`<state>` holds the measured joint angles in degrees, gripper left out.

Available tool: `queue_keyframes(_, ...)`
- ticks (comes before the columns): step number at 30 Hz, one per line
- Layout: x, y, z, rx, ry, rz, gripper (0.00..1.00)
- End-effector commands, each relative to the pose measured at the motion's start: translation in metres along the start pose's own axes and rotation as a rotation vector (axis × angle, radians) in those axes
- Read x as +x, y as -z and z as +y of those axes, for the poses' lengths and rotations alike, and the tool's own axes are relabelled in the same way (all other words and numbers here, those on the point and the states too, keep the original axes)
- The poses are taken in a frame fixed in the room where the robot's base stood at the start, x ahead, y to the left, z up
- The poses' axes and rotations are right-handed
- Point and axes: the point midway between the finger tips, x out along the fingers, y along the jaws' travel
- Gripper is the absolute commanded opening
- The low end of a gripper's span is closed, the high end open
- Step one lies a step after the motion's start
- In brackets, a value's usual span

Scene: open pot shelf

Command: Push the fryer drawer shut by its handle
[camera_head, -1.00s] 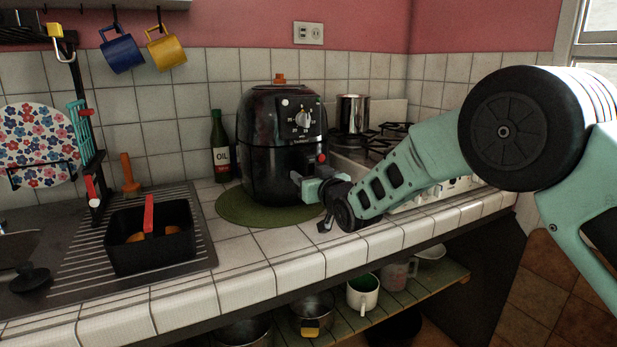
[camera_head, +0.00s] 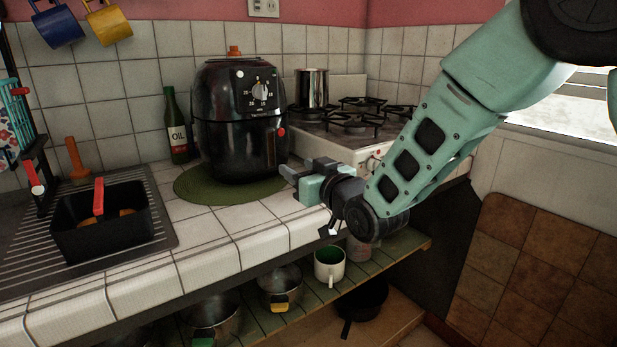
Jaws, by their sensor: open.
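The black air fryer (camera_head: 238,95) stands upright on a round green mat (camera_head: 200,190) on the tiled counter. Its drawer front (camera_head: 225,152) forms the lower half and looks flush with the body, with no clear gap showing. The dark handle (camera_head: 271,152) sticks out at the drawer's right side, below a red button. My gripper (camera_head: 293,170) is open and empty, just right of the handle and a little lower in the picture. It points left toward the fryer, and a small gap shows between them.
A black bin (camera_head: 100,232) with a red-handled utensil sits on the drainer at left. An oil bottle (camera_head: 177,130) stands left of the fryer. A steel pot (camera_head: 311,88) stands on the stove at right. The counter before the fryer is clear.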

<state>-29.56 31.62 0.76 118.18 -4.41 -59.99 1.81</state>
Motion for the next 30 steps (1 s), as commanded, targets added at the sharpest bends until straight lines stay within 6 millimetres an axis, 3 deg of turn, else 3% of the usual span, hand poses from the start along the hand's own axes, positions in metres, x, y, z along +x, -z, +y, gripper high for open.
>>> queue_keyframes(7, -0.024, 0.0, 0.0, 0.0, 0.0, 0.0, 0.47)
queue_keyframes(30, -0.03, 0.004, -0.002, 0.006, 0.0, -0.039, 0.47)
